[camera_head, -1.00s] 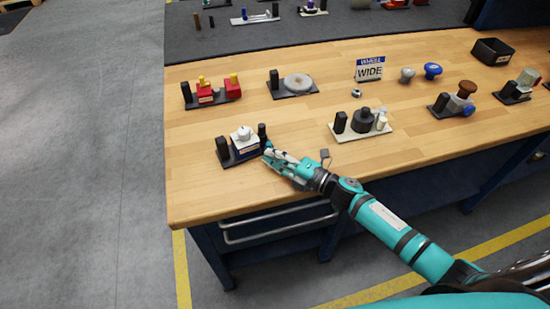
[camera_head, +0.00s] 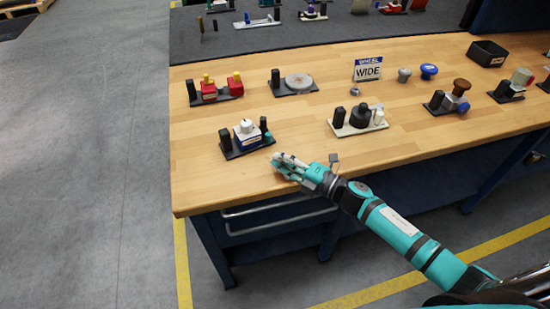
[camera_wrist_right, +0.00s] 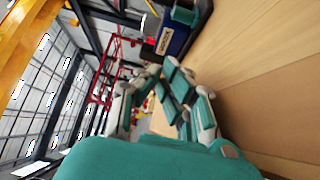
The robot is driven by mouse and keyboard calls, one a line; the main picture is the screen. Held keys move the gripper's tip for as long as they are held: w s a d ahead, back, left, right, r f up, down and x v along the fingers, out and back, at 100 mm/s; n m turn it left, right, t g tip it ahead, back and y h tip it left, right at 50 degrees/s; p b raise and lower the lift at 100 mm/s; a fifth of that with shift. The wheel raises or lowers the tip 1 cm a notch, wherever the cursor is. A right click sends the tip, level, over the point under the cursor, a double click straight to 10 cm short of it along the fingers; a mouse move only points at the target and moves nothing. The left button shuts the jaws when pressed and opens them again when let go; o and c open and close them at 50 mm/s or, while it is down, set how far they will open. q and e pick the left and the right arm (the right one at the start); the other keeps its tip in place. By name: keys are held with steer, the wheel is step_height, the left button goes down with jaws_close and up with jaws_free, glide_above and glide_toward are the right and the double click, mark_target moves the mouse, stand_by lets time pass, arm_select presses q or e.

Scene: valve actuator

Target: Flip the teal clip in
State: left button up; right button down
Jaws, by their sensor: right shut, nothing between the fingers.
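The teal clip (camera_head: 268,135) is a small teal piece at the right side of a dark base that carries a blue block with a white top (camera_head: 245,132). The same teal piece (camera_wrist_right: 184,15) and blue block (camera_wrist_right: 172,38) show at the top of the right wrist view. My right gripper (camera_head: 278,159) is just in front of this base, apart from it, over the front of the wooden bench. Its fingers (camera_wrist_right: 170,82) are together and empty. The exact tilt of the clip is too small to tell. My left gripper is not in view.
A black bin (camera_head: 487,53) is at the back right. The bench front left of my gripper is clear.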

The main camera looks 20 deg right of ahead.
steer(key=shift+s+d+f+b, duration=0.2)
steer(key=shift+s+d+f, duration=0.1)
steer(key=shift+d, duration=0.3)
steer(key=shift+s+d+f+b, duration=0.15)
steer(key=shift+d+f, duration=0.15)
steer(key=shift+d, duration=0.25)
steer(key=v, duration=0.3)
steer(key=b+v, duration=0.1)
steer(key=v, duration=0.1)
steer(key=shift+s+a+r, duration=0.15)
steer(key=shift+a+r, duration=0.05)
steer(key=shift+r, duration=0.05)
steer(key=shift+d, duration=0.2)
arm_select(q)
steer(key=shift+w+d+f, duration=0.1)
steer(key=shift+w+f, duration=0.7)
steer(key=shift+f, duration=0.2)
arm_select(e)
steer(key=shift+s+r, duration=0.1)
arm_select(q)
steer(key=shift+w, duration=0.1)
